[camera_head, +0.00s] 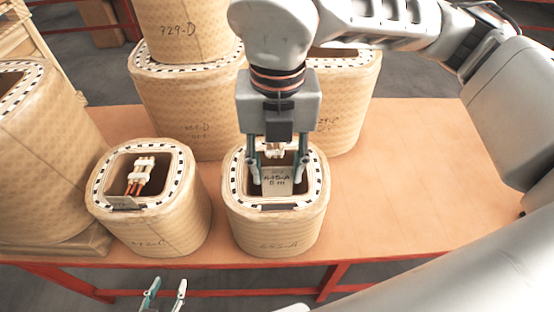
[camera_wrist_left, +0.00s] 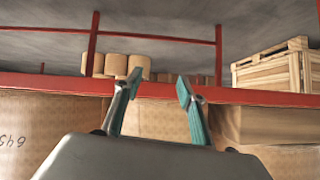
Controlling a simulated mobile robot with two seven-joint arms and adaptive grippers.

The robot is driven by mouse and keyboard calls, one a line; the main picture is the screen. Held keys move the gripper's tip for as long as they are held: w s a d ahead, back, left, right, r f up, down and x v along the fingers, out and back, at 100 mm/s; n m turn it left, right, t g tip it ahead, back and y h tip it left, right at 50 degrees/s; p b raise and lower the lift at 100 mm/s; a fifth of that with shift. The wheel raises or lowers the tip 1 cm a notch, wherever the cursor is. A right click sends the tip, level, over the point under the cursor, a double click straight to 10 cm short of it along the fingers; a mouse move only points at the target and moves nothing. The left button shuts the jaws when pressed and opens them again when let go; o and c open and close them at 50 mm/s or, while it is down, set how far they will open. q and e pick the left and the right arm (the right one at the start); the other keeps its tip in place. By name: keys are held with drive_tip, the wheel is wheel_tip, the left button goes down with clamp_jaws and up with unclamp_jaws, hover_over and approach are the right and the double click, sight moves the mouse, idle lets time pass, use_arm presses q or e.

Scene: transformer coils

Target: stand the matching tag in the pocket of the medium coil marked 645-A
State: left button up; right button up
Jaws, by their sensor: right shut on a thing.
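The medium coil (camera_head: 275,232) stands at the front middle of the table, a tan wrapped ring with a black-and-white dashed rim; its marking looks like 645-A. A dark pocket (camera_head: 278,207) sits at its front rim. My right gripper (camera_head: 277,175) points down over this coil's opening and is shut on a grey tag (camera_head: 277,182) with handwriting that seems to read 645-A. The tag is upright, just behind the pocket; whether it touches the coil is unclear. My left gripper (camera_head: 163,290) is open and empty in front of the table; its fingers also show in the left wrist view (camera_wrist_left: 155,95).
Another medium coil (camera_head: 155,230) stands to the left, with white-and-copper leads and a grey piece at its front rim. Larger coils (camera_head: 185,110) stand behind, one stacked on another. A large coil (camera_head: 40,160) is at far left. The table's right side (camera_head: 430,190) is clear.

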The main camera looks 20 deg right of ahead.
sight(277, 193)
drive_tip(key=shift+f+b, duration=0.75)
drive_tip(key=shift+f, duration=1.05)
drive_tip(key=shift+f+b, duration=0.4)
drive_tip(key=shift+f, duration=0.1)
drive_tip(key=shift+f+b, duration=0.7)
drive_tip(key=shift+f, duration=0.35)
drive_tip(key=shift+f+b, duration=0.3)
drive_tip(key=shift+f, duration=0.15)
drive_tip(key=o, duration=0.8)
drive_tip(key=shift+o, duration=0.2)
